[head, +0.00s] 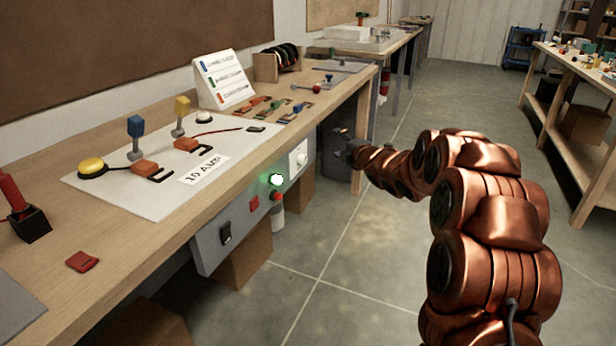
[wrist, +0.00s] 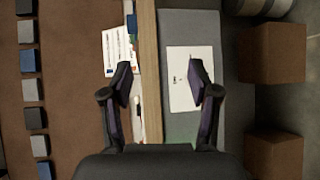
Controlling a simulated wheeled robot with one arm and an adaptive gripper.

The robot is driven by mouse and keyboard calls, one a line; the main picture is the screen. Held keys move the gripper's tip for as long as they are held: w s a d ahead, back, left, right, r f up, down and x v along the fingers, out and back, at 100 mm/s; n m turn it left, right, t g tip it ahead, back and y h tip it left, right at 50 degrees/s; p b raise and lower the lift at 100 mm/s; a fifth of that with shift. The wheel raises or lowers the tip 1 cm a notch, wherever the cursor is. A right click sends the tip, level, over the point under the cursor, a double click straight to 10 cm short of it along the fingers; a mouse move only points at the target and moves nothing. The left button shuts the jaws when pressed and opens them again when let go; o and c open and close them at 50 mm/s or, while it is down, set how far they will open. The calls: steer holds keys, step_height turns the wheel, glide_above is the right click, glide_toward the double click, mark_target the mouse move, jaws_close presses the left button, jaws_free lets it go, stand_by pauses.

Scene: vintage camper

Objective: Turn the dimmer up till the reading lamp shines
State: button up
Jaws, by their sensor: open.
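The dimmer appears to be the white plate with a small pale knob (head: 299,156) on the grey panel under the bench edge. The white plate also shows in the wrist view (wrist: 181,98), between my fingers and nearer the right one, with small dark marks on it. My gripper (head: 344,147) is open and empty, to the right of the plate in the head view. In the wrist view my gripper (wrist: 160,78) has its two fingers spread wide, apart from the plate. I cannot make out a reading lamp in either view.
The wooden bench (head: 150,235) holds levers and a yellow button.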

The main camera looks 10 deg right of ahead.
step_height(320, 180, down, 5)
steer(key=w+a+n+y+b, duration=0.1)
steer(key=w+n+y+b, duration=0.1)
steer(key=n+y+b, duration=0.45)
steer(key=n+y, duration=0.3)
steer(key=n, duration=0.1)
glide_toward(305, 162)
steer(key=shift+g, duration=0.3)
steer(key=shift+x, duration=4.5)
steer(key=shift+d+r, duration=0.15)
steer(key=shift+d, duration=0.05)
steer(key=c, duration=1.2)
